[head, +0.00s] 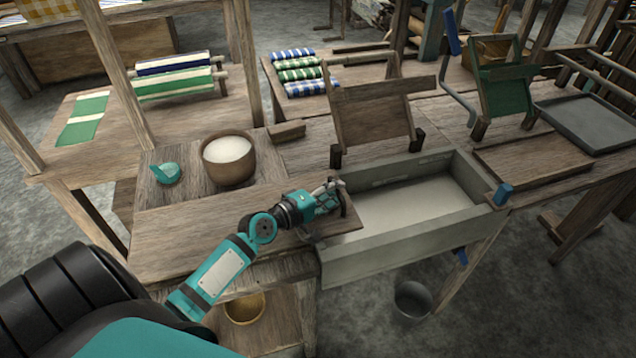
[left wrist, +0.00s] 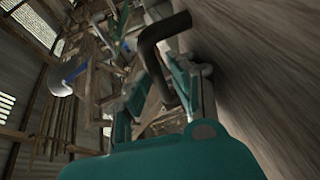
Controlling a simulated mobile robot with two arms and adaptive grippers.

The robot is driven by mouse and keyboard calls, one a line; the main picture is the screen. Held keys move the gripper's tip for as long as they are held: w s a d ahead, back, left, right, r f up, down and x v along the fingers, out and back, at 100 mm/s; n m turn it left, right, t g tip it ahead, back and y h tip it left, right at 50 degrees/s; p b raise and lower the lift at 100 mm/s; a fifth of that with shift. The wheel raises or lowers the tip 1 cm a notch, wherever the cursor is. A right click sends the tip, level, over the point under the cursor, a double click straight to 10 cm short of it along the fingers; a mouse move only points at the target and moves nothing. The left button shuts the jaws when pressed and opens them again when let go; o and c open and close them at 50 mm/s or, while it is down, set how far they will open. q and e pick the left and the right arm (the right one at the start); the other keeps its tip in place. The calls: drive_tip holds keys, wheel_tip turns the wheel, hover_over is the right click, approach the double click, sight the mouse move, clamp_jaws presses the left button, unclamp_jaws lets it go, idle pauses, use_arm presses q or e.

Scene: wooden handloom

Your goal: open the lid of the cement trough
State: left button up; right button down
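The cement trough (head: 400,244) is a long grey box with its top largely uncovered and pale grey material inside. A flat wooden board (head: 195,235), which looks like its lid, lies left of the opening, its right end at the trough's left end. My left gripper (head: 334,192) is at a dark upright handle (head: 345,204) on that end. In the left wrist view the bent dark handle (left wrist: 153,62) stands between the finger parts of my left gripper (left wrist: 160,85). Whether the fingers press on it is unclear. My right gripper is not in view.
A wooden bowl of white material (head: 228,158) and a teal object (head: 166,173) stand behind the board. A tilted wooden panel (head: 372,118) rises behind the trough. A grey bucket (head: 412,299) is on the floor below. A blue block (head: 503,194) sits at the trough's right corner.

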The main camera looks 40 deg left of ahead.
use_arm(q)
drive_tip(key=v, duration=1.1)
